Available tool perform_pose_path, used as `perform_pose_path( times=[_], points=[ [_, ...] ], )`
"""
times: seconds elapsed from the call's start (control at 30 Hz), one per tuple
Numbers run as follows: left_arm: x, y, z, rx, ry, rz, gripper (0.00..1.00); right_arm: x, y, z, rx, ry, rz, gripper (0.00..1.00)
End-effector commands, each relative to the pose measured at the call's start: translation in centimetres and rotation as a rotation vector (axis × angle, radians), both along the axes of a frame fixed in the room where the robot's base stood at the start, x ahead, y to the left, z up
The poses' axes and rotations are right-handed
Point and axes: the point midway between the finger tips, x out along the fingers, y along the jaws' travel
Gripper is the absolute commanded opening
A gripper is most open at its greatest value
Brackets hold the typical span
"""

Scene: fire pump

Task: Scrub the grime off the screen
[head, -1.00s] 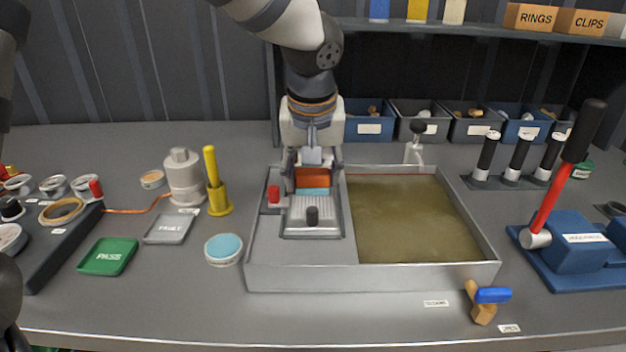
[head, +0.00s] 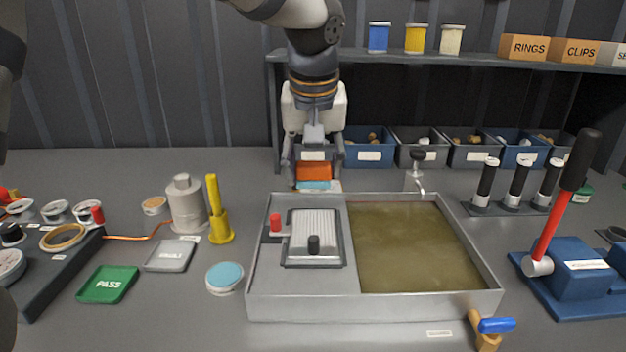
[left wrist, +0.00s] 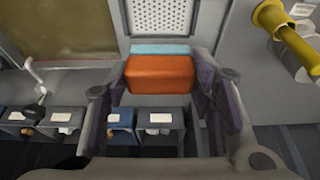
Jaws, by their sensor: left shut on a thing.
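The screen (head: 328,222) is a pale ribbed panel in a dark frame with a black knob, set in the left part of a grey metal basin. Its perforated face shows at the top of the left wrist view (left wrist: 160,18); I cannot make out clear grime on it. My left gripper (head: 313,172) is shut on an orange scrubber (left wrist: 160,74) with a light blue pad (left wrist: 161,49). It holds the scrubber at the basin's back edge, just beyond the screen, apart from it in the head view. My right gripper is not in view.
Murky water (head: 405,240) fills the basin's right part, with a tap (head: 416,172) behind it. A red knob (head: 275,223) sits left of the screen. A yellow post (head: 217,212) and grey canister (head: 187,205) stand left. Blue and grey bins (head: 368,150) line the back.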

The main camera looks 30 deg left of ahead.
Motion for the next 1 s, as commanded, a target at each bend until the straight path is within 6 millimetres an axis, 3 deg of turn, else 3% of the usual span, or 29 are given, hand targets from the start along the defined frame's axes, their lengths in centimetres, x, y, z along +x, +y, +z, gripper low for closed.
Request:
perform_pose_path(
  times=[0.33, 0.63, 1.0],
  points=[
    [0.0, 0.0, 0.4, 0.0, -0.001, 0.0, 0.05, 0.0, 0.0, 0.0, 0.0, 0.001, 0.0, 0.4],
    [0.0, 0.0, 3.2, 0.0, -0.003, 0.002, 0.05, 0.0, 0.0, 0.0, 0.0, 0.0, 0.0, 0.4],
    [0.0, 0.0, 3.2, -0.001, -0.001, 0.001, 0.05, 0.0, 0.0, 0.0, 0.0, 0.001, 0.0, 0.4]
  ],
)
